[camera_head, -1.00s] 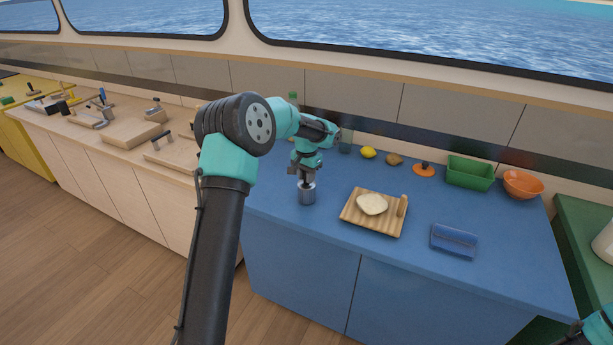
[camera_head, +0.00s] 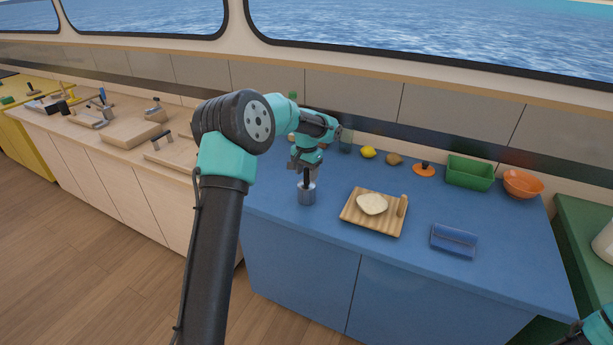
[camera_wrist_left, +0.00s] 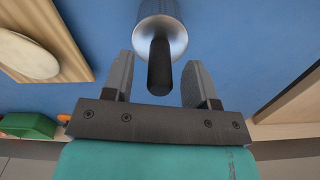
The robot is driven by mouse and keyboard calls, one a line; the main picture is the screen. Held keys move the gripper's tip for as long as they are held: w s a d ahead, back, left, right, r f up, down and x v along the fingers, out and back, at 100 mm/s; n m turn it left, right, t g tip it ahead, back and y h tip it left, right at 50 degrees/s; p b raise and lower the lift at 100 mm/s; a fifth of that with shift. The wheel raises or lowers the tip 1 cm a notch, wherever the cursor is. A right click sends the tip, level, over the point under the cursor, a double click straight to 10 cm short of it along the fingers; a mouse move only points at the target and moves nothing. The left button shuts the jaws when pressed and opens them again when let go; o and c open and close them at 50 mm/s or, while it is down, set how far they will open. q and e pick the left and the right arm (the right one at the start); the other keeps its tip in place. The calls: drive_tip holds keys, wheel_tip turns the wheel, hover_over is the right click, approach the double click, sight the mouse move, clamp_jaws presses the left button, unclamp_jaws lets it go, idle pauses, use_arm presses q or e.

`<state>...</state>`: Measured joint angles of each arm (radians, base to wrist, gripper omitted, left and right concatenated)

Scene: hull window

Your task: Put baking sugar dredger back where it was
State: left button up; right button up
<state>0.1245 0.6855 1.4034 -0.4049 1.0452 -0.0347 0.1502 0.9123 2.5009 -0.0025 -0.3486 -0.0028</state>
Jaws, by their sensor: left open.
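The sugar dredger, a silver metal cylinder with a dark upright handle, stands on the blue counter in the head view (camera_head: 307,194). It also shows at the top of the left wrist view (camera_wrist_left: 161,25), with its dark handle pointing toward the gripper. My left gripper (camera_head: 304,170) is just above the dredger. In the left wrist view its two fingers (camera_wrist_left: 160,82) are open, one on each side of the dark handle, with gaps on both sides. The right gripper is not seen; only a bit of my right arm shows at the bottom right corner.
A wooden board (camera_head: 358,221) with pale dough (camera_head: 372,203) lies right of the dredger. A blue case (camera_head: 454,240) lies farther right. A lemon (camera_head: 368,152), a green bin (camera_head: 470,172) and an orange bowl (camera_head: 523,184) stand along the back. The blue counter's front is clear.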

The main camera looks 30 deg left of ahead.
use_arm(q)
wheel_tip(320, 180, up, 10)
drive_tip(key=shift+r, duration=0.25)
